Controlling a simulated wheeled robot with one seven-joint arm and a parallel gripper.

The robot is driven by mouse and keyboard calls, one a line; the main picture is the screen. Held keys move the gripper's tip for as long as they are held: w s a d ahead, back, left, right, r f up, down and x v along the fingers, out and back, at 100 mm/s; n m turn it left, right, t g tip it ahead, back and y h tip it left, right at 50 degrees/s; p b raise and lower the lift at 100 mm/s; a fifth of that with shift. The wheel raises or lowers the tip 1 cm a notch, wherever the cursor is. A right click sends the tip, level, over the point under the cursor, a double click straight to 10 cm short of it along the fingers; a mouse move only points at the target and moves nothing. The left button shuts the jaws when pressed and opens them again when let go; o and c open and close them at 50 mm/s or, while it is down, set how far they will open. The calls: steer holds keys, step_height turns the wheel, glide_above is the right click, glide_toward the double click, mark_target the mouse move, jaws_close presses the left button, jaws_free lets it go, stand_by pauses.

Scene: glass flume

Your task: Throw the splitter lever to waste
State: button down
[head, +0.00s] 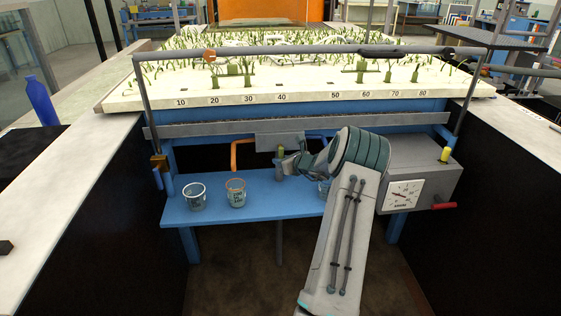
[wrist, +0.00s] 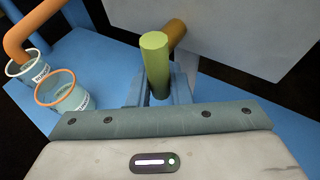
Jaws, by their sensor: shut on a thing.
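The splitter lever is a yellow-green peg; its top shows in the head view (head: 281,151) in front of the grey splitter box (head: 268,142). In the wrist view the lever (wrist: 155,58) stands nearly upright between my fingers, in front of a brownish-orange rod. My gripper (head: 287,166) is shut on the lever; its fingers (wrist: 157,90) hide the lower part. Which outlet is waste cannot be read.
On the blue shelf (head: 262,208) stand a white-rimmed beaker (head: 194,197) and an orange-rimmed beaker (head: 236,193). A third vessel (head: 323,187) is partly hidden by my arm. A grey gauge box (head: 405,172) with a red handle is on the right. The planted flume bed (head: 300,90) lies behind.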

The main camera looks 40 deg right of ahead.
steer(key=c, duration=1.3)
jaws_free()
steer(key=shift+s, duration=0.1)
steer(key=v, duration=1.3)
steer(key=shift+s+d+r, duration=0.1)
steer(key=shift+s, duration=0.2)
